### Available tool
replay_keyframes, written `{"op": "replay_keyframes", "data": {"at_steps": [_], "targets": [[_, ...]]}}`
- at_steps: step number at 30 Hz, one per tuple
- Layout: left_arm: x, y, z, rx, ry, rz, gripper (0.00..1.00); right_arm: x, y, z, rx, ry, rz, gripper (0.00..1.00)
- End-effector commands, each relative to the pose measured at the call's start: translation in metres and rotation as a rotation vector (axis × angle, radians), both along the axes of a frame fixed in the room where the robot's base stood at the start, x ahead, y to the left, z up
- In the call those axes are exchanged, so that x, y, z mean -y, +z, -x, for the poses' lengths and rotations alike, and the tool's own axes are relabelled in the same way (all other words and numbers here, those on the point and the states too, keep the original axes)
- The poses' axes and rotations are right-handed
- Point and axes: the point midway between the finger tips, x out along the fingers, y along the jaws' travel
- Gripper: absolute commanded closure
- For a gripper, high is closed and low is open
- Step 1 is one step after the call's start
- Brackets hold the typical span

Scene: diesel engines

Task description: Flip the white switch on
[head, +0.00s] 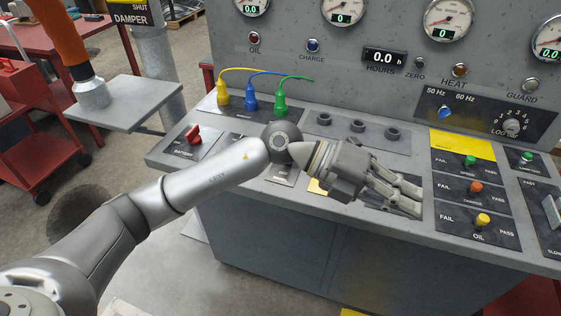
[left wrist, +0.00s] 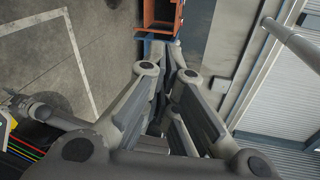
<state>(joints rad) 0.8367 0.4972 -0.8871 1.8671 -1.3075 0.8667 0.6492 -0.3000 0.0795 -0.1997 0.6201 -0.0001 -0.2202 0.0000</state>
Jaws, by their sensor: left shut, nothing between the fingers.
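No switch that is clearly white shows in the head view. A pale grey lever (head: 552,212) stands on a dark panel at the right edge, partly cut off. My left gripper (head: 418,203) is above the sloped console desk (head: 300,140), with its fingers pointing right toward the FAIL/PASS panels. It is shut and empty. Its fingers (left wrist: 170,50) also show close together in the left wrist view. My left arm and gripper hide part of the desk's lower panels. My right gripper is not in view.
Red (head: 475,187), green (head: 470,160) and yellow (head: 483,219) knobs sit right of the gripper. A red switch (head: 193,134) and yellow, blue and green plugs (head: 251,100) are at the left. Gauges line the upright panel. A grey plate (head: 110,100) stands left of the console.

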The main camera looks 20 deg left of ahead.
Motion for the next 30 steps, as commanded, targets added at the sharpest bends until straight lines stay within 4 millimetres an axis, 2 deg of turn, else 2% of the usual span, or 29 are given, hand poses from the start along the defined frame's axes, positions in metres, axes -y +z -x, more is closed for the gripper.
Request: {"op": "replay_keyframes", "data": {"at_steps": [5, 9, 15, 19, 21, 24, 30], "targets": [[-0.042, -0.045, -0.024, 0.080, -0.033, -0.368, 1.00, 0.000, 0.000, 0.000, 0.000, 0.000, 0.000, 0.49], [-0.095, -0.069, -0.050, 0.108, -0.007, -0.664, 1.00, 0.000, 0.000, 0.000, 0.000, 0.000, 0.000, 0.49], [-0.183, -0.073, -0.087, 0.104, 0.093, -1.042, 1.00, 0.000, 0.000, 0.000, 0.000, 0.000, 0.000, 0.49], [-0.228, -0.064, -0.100, 0.085, 0.163, -1.210, 1.00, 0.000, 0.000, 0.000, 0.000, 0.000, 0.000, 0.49], [-0.244, -0.059, -0.104, 0.074, 0.191, -1.268, 1.00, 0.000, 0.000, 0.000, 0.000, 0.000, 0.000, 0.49], [-0.258, -0.055, -0.106, 0.064, 0.217, -1.318, 1.00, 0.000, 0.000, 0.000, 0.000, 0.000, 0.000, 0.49], [-0.263, -0.054, -0.107, 0.059, 0.225, -1.337, 1.00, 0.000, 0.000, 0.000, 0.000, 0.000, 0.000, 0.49]]}}
